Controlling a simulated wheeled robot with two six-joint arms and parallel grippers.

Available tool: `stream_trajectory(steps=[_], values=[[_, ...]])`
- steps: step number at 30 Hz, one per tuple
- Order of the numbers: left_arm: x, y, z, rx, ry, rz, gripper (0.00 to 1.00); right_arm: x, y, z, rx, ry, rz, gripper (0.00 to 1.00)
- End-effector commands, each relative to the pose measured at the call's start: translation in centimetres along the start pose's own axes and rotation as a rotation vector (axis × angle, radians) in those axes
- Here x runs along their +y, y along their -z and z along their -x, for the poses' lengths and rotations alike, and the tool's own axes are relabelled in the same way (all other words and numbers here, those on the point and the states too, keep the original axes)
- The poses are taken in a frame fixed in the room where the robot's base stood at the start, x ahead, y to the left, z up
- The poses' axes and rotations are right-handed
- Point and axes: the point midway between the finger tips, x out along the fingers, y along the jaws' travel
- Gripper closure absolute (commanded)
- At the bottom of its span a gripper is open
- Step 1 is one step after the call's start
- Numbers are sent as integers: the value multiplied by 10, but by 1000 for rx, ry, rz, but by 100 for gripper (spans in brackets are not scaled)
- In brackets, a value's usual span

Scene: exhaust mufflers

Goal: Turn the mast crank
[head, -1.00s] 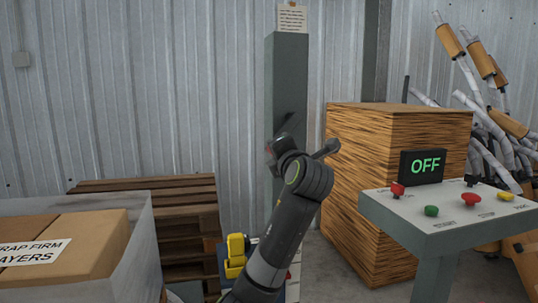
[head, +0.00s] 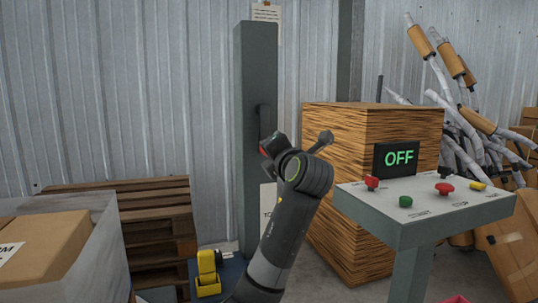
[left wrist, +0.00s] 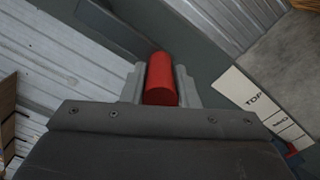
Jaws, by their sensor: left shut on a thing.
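The tall grey-green mast (head: 252,60) stands upright left of centre in the head view, against the corrugated wall. My left gripper (head: 267,146) is up against the mast at about mid-height, with my arm hiding part of the mast's lower half. In the left wrist view, my left gripper (left wrist: 160,88) is shut on the red crank handle (left wrist: 162,80), which lies between its two fingers. A dark part, perhaps the crank arm (head: 262,116), shows on the mast just above the gripper; its exact shape is unclear. My right gripper is in neither view.
Stacked pallets (head: 160,210) and a carton bin (head: 85,230) are at left. A yellow device (head: 207,275) sits low near the mast.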

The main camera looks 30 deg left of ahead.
Motion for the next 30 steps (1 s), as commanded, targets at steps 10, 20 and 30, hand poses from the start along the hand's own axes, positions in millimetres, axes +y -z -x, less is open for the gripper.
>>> stream_trajectory(steps=[10, 20, 30], values=[[-2, -1, 0, -2, 5, 20, 100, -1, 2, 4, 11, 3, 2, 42], [-2, -1, 0, -2, 4, 20, 55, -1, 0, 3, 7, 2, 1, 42], [-1, -2, 2, -2, 2, 22, 51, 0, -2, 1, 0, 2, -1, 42]])
